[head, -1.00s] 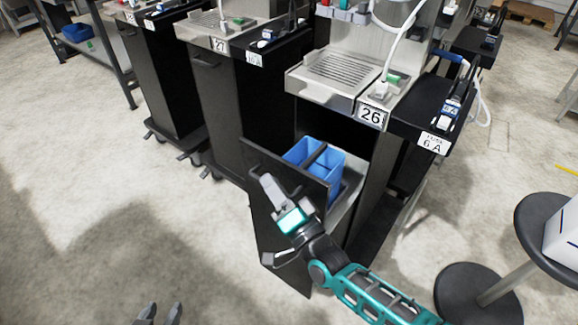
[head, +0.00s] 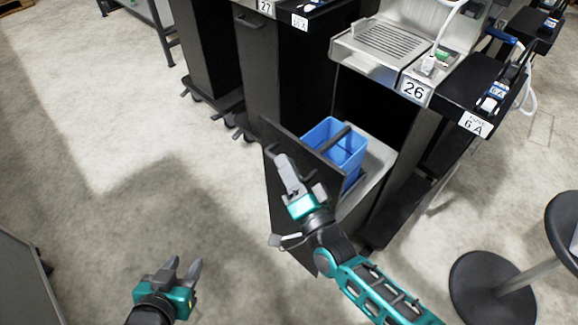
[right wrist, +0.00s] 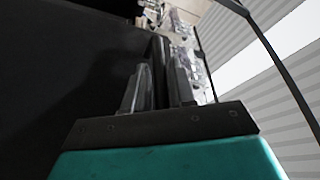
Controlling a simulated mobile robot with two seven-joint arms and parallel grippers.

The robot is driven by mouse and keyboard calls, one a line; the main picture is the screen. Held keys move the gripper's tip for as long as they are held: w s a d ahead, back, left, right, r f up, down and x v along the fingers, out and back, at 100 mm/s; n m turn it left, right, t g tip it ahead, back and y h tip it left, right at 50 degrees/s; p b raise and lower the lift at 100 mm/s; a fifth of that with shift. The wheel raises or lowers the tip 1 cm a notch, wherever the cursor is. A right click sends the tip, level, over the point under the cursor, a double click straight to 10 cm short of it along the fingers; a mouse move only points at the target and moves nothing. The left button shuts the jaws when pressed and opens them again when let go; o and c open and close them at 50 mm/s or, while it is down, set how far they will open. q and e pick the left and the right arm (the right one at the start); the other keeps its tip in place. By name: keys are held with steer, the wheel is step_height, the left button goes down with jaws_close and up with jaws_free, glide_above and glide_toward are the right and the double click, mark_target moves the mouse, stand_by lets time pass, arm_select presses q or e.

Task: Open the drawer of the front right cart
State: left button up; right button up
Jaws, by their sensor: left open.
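The front right cart, with label 26 (head: 414,90), stands right of centre in the head view. Its drawer (head: 285,205) is pulled well out, with its tall black front panel angled towards me. A blue bin (head: 350,149) shows inside the drawer behind the panel. My right gripper (head: 296,178) is at the upper part of the panel. In the right wrist view its fingers (right wrist: 158,85) sit close on both sides of a dark bar, which looks like the drawer handle. My left gripper (head: 184,265) is open and empty above the floor at lower left, away from the cart.
A cart with label 27 (head: 265,8) stands left of the open one. A round black stool base (head: 492,288) is on the floor at lower right. A grey panel (head: 25,285) edges the lower left. The floor (head: 130,180) left of the drawer is clear.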

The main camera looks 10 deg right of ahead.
steer(key=v, duration=1.3)
steer(key=shift+f, duration=0.1)
steer(key=s+d+f+n+g+h+p, duration=0.1)
steer(key=d+f+n+g+h, duration=0.3)
steer(key=d+n+g, duration=0.4)
steer(key=shift+s+f+n+h+p, duration=0.35)
steer(key=shift+s+f+n, duration=0.35)
steer(key=shift+n, duration=0.5)
steer(key=shift+w, duration=0.1)
